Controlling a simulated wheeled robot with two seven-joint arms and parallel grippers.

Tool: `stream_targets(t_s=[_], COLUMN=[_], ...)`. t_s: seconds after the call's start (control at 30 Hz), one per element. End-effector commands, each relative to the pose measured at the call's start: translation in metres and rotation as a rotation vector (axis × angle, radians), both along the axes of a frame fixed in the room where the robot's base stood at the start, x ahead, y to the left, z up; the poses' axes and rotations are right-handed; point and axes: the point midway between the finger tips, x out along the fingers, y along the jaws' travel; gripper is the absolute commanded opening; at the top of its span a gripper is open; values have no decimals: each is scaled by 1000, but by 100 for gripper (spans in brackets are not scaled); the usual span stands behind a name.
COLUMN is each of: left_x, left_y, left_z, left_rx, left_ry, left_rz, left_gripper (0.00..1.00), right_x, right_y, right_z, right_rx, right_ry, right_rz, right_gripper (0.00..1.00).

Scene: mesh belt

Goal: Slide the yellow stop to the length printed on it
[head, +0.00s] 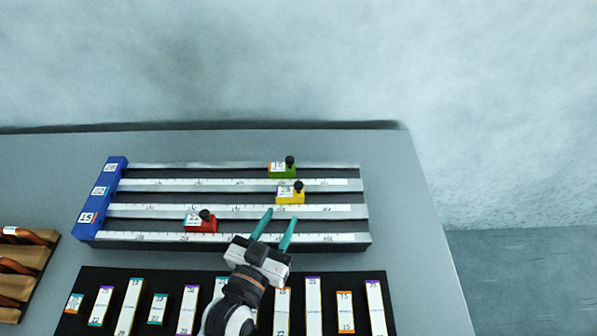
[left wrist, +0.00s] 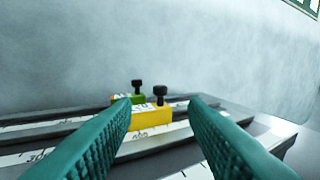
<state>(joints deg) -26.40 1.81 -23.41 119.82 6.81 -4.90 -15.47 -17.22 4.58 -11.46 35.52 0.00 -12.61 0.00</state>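The yellow stop (head: 290,195) with a black knob sits on the middle rail of the ruler fixture (head: 240,212), right of the fixture's centre. A white label on it carries a printed number too small to read. In the left wrist view the yellow stop (left wrist: 150,118) shows ahead, between the two fingers and beyond them. My left gripper (head: 274,228) is open, with teal fingers. It is empty and on the near side of the yellow stop, apart from it. My right gripper is in neither view.
A green stop (head: 282,171) sits on the far rail and a red stop (head: 201,222) on the near rail. A blue end block (head: 102,197) closes the rails' left end. A black mat (head: 93,330) with several labelled blocks lies in front; a wooden rack (head: 34,258) stands left.

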Motion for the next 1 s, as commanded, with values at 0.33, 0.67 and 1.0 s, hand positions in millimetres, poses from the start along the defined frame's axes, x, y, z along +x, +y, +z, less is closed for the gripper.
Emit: stream_targets(t_s=[0.33, 0.67, 1.0], left_x=[64, 98, 101], left_y=[-26, -41, -41], left_z=[2, 1, 1], left_rx=[-1, -1, 0], left_ry=[-3, -1, -1], left_rz=[0, 0, 0], left_gripper=[40, 40, 37], right_x=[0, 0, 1], right_y=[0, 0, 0], right_z=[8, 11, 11], right_rx=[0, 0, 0], right_ry=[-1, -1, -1], right_rz=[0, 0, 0], right_gripper=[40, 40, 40])
